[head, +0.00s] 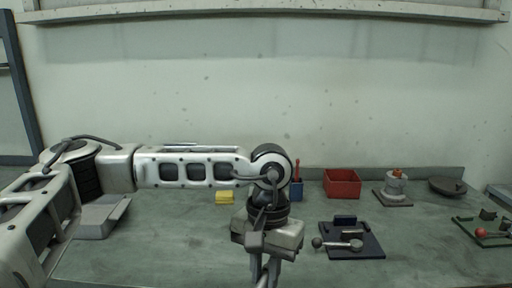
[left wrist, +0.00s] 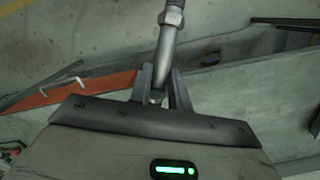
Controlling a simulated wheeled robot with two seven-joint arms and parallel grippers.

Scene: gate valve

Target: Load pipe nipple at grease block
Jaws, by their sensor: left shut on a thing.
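My left gripper (left wrist: 160,82) is shut on a grey metal pipe piece (left wrist: 164,55) with a hex collar (left wrist: 172,18), likely the pipe nipple. Its far end runs out of the top of the left wrist view. In the head view my left gripper (head: 264,278) points down near the bottom edge; its tips and the held piece cannot be made out there. A dark blue plate fixture (head: 374,250) with blocks and a ball-ended lever (head: 338,244) lies right of the gripper. I cannot tell which item is the grease block. My right gripper is not in view.
Behind stand a yellow block (head: 224,197), a blue holder (head: 297,192) with a red-handled tool, a red bin (head: 342,183), a white cylinder on a base (head: 396,184) and a dark round disc (head: 447,186). A green fixture (head: 490,238) is far right.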

